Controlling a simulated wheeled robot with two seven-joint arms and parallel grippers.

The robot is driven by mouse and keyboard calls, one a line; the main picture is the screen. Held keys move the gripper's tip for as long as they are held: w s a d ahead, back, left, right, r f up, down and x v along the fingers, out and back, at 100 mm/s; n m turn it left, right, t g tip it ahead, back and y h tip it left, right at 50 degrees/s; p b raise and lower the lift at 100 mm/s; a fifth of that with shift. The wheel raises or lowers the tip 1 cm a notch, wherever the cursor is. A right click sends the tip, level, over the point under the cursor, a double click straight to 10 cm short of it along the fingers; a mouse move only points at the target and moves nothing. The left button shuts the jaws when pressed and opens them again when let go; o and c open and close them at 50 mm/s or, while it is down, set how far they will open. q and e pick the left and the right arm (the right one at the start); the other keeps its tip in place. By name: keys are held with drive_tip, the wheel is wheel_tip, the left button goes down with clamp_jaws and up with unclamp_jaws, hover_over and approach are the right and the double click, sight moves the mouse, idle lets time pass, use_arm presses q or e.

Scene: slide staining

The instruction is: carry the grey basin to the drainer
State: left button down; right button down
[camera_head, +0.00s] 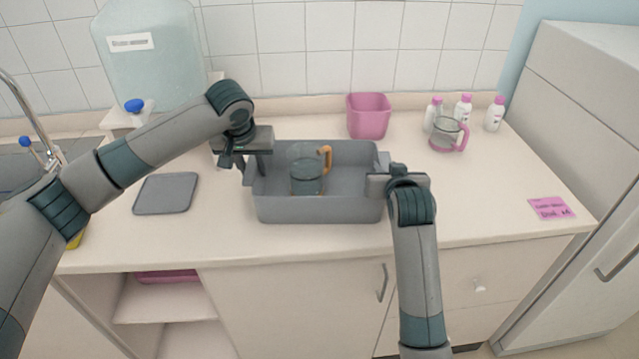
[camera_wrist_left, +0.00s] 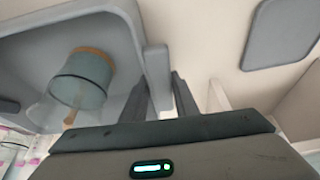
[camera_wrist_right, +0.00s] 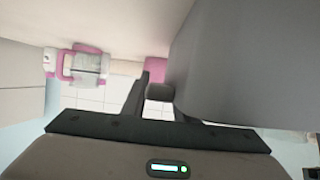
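The grey basin (camera_head: 320,210) is at the middle of the counter and looks level; whether it touches the counter is hard to tell. A clear jug with an orange handle (camera_head: 307,178) stands inside it, and the jug also shows in the left wrist view (camera_wrist_left: 80,80). My left gripper (camera_head: 246,172) is at the basin's left end, its fingers closed on the end tab (camera_wrist_left: 157,75). My right gripper (camera_head: 378,183) is at the right end, its fingers around that tab (camera_wrist_right: 160,92); one fingertip is hidden. A flat grey mat, perhaps the drainer (camera_head: 165,194), lies left of the basin.
A pink tub (camera_head: 368,116) stands behind the basin. A pink-handled jug (camera_head: 448,134) and several white bottles (camera_head: 495,114) are at the back right. A large clear container (camera_head: 150,60) stands back left. A pink label (camera_head: 550,208) lies front right.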

use_arm(q)
drive_tip(key=shift+r, duration=0.15)
use_arm(e)
drive_tip(key=shift+r, duration=0.2)
